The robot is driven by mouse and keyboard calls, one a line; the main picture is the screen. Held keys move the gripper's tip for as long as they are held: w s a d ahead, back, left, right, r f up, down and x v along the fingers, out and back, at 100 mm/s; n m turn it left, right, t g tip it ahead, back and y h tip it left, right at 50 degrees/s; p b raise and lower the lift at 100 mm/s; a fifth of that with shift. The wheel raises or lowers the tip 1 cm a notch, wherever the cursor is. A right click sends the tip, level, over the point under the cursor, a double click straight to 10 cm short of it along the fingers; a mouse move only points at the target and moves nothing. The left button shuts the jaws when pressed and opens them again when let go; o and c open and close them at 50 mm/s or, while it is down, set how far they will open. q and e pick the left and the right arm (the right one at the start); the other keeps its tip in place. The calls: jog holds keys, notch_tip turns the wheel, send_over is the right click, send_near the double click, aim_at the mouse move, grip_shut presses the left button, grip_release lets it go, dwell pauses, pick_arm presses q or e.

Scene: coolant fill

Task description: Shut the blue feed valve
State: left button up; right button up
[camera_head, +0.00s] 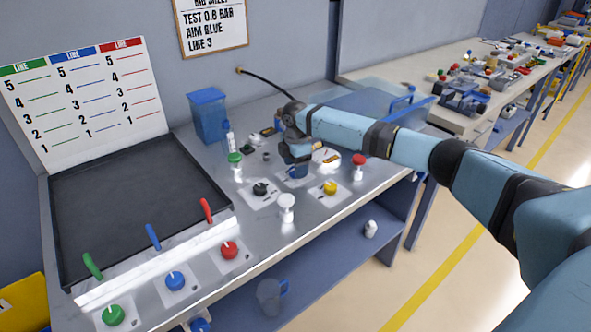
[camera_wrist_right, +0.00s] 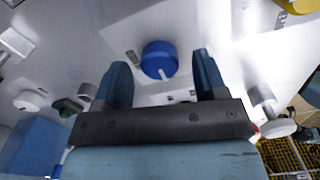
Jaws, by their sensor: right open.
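A blue round valve knob (camera_wrist_right: 160,58) with a white mark on its side sits on a pale plate in the right wrist view. My right gripper (camera_wrist_right: 161,68) is open, its two fingers on either side of the knob's near part, with gaps to both. In the head view the right gripper (camera_head: 297,160) points down over the bench and largely covers this blue knob (camera_head: 297,172). A second blue knob (camera_head: 175,281) with a white pointer sits at the front left of the bench. I cannot tell from labels which is the feed valve. My left gripper is not in view.
Close by are a black knob (camera_head: 260,188), a yellow knob (camera_head: 329,187), a red-topped post (camera_head: 358,165), a white post (camera_head: 287,207) and a green-topped post (camera_head: 235,164). Behind stands a blue container (camera_head: 208,115). A dark tray (camera_head: 140,205) lies left.

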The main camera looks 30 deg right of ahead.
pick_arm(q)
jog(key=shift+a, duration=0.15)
pick_arm(e)
jog(key=shift+f, duration=0.8)
